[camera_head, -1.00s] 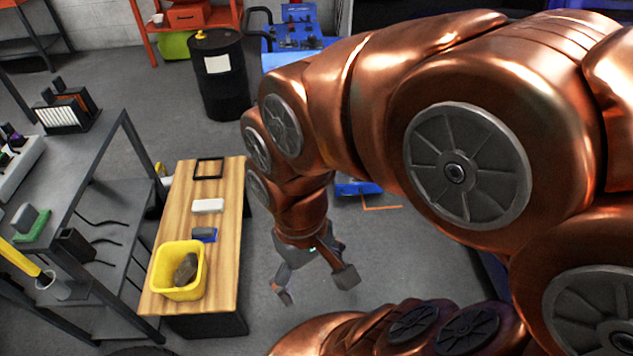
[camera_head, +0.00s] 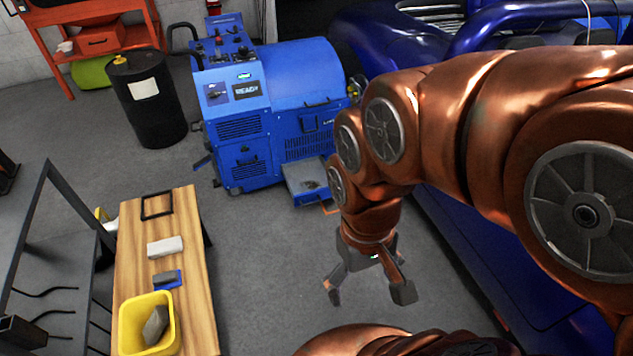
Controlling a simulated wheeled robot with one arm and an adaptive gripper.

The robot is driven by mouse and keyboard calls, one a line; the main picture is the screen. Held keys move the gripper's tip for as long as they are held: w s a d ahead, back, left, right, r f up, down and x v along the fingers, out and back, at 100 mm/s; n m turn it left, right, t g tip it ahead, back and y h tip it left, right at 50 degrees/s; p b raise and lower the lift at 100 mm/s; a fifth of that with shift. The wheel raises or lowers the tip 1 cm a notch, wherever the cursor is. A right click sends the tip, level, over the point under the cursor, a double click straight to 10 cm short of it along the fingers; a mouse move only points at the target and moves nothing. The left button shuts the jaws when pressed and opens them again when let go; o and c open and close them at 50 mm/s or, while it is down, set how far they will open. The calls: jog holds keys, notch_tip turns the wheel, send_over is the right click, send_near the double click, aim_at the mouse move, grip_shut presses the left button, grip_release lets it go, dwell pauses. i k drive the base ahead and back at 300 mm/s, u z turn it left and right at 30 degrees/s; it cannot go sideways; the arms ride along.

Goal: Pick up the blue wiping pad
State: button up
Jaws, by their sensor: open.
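A blue pad (camera_head: 177,277) with a grey block on top lies on the wooden bench (camera_head: 190,230), between a white block and a yellow bin. The grey block hides part of the blue. My gripper (camera_head: 367,294) hangs over the floor to the right of the bench, well apart from the pad. Its fingers point down and are spread open, with nothing between them.
The yellow bin (camera_head: 122,327) holds a grey lump (camera_head: 156,325). The white block (camera_head: 165,246) and a black frame (camera_head: 157,205) lie farther back. A dark metal shelf (camera_head: 45,225) stands left. A blue machine (camera_head: 265,110) stands behind. Floor between bench and gripper is clear.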

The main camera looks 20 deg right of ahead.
aim_at(171, 279)
jog(key=u, duration=1.25)
jog(key=i, duration=0.65)
jog(key=u, duration=1.1)
